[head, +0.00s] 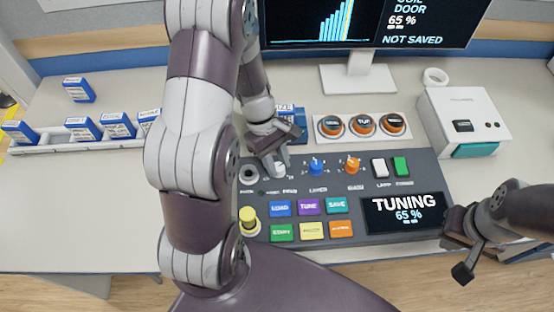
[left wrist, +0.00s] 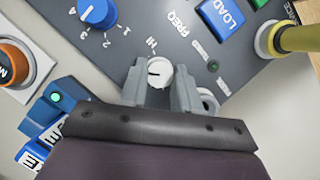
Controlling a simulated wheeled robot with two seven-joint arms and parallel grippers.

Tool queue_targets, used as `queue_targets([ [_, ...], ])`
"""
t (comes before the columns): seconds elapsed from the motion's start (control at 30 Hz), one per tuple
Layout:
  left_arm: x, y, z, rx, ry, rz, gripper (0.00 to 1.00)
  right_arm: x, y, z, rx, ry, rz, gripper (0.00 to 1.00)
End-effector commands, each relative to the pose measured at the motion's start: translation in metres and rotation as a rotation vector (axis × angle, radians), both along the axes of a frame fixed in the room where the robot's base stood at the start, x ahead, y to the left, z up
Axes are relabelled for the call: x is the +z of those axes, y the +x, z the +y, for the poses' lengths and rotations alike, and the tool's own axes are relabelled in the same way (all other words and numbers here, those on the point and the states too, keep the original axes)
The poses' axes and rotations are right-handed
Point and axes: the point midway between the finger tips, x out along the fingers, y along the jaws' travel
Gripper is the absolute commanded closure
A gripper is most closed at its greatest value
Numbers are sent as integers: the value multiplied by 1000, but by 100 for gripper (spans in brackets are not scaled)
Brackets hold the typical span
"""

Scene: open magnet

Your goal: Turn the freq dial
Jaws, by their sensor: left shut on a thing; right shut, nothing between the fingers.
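The freq dial is a small white knob with a dark pointer line (left wrist: 159,72), next to the printed FREQ label in the left wrist view. In the head view the dial (head: 279,169) is partly covered by my gripper at the upper left of the dark control panel (head: 340,182). My left gripper (left wrist: 160,88) is shut on the dial, one finger on each side; it also shows in the head view (head: 275,158). My right gripper (head: 462,260) is shut and empty, beside the panel's right end. The panel screen (head: 405,211) reads TUNING 65 %.
A blue knob (head: 317,167) and an orange knob (head: 352,166) stand right of the dial. Coloured buttons, such as LOAD (head: 280,208), lie in front. A yellow-topped post (head: 248,220) stands at the panel's left. My left arm hides part of the table.

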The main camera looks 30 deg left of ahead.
Motion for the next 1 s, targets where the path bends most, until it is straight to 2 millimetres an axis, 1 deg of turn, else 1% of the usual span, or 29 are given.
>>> queue_targets([
  [0.23,3,1,0,-79,-1,1,99,11,0,0,0,0,0,100],
  [0.6,4,2,-1,-337,-1,1,99,35,0,0,0,0,0,100],
  [0.8,3,3,-2,-446,-1,1,99,43,0,0,0,0,0,100],
  [1.0,2,3,-2,-513,-1,-1,99,47,0,0,0,0,0,100],
])
